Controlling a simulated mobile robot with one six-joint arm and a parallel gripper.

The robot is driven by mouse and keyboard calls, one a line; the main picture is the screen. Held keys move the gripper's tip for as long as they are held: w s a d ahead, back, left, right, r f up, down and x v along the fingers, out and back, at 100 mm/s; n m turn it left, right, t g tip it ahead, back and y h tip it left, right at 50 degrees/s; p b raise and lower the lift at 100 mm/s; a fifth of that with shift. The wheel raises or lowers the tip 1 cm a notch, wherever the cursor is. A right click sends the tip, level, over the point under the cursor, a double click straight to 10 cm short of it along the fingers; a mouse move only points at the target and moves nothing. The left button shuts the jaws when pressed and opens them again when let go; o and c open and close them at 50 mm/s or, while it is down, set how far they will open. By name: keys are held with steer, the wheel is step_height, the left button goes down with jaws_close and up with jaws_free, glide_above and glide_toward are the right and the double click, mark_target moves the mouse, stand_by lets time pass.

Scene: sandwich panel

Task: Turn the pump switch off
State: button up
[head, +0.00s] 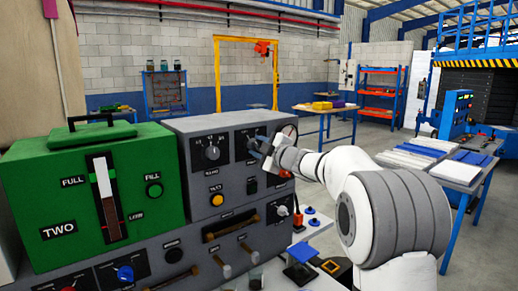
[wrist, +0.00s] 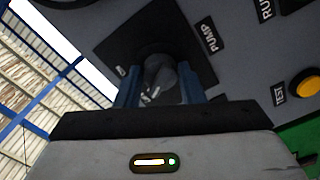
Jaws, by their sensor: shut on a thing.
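The pump switch is a dark rotary knob (wrist: 157,70) on a black square plate in the wrist view, beside a label reading PUMP (wrist: 209,38). My gripper (wrist: 158,84) has its two blue fingers on either side of the knob and is shut on it. In the head view my gripper (head: 262,147) reaches the upper right of the grey panel (head: 225,175) from the right. The knob is mostly hidden there behind the fingers. White marks show on the plate near the knob, but I cannot read the knob's setting.
A RUN/TEST area with a yellow button (head: 216,199) and another dial (head: 211,153) lie left of my gripper. A green unit (head: 78,200) marked TWO stands at the left. A table with panels (head: 440,160) stands right.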

steer(key=o, duration=1)
steer(key=b+v, duration=0.1)
steer(key=v, duration=0.6)
steer(key=shift+s+d, duration=0.25)
steer(key=shift+s, duration=0.1)
